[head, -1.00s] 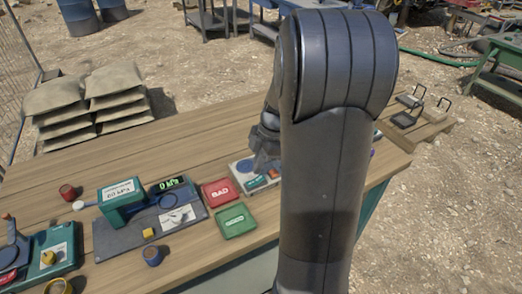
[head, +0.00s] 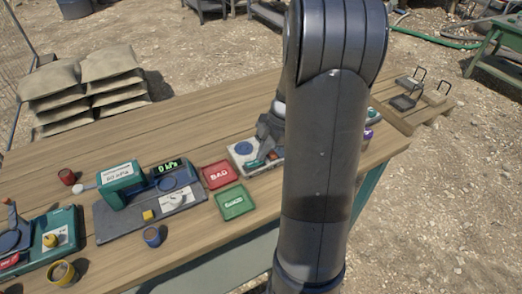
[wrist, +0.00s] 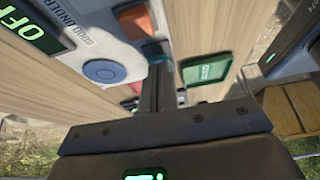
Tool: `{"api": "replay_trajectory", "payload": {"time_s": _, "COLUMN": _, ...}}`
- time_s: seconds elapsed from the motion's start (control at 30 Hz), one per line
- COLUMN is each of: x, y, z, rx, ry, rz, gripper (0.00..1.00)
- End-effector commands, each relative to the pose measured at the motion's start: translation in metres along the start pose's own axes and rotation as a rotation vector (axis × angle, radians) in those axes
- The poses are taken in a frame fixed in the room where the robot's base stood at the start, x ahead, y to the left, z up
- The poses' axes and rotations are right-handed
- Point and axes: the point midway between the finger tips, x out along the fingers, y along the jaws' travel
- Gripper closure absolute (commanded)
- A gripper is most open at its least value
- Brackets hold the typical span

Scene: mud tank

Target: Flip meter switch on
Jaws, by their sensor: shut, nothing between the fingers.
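The meter (head: 241,149) is a pale grey box with a round blue pad, lying on the table right of the red tray. In the wrist view its dark display (wrist: 30,24) reads OFF in green, beside the blue pad (wrist: 104,71). My gripper (wrist: 160,75) is shut and empty, pointing down at the meter's switch end. In the head view my gripper (head: 265,148) partly hides that end. I cannot tell whether the fingers touch the switch.
A red BAD tray (head: 219,174) and a green tray (head: 234,202) lie left of the meter. A teal press-like device (head: 120,184) with its own display stands further left. My arm hides the table right of the meter. The table's back left is clear.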

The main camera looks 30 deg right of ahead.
Motion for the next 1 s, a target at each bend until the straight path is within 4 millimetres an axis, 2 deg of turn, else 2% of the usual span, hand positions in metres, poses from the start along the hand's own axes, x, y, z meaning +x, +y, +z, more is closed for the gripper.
{"api": "replay_trajectory", "payload": {"time_s": 0.3, "x": 0.001, "y": 0.0, "z": 0.0, "rx": 0.0, "ry": 0.016, "rz": -0.001, "gripper": 1.0}}
{"api": "replay_trajectory", "payload": {"time_s": 0.7, "x": 0.001, "y": 0.0, "z": -0.015, "rx": 0.0, "ry": 0.016, "rz": -0.001, "gripper": 1.0}}
{"api": "replay_trajectory", "payload": {"time_s": 1.0, "x": 0.001, "y": 0.0, "z": -0.015, "rx": 0.0, "ry": 0.016, "rz": -0.001, "gripper": 1.0}}
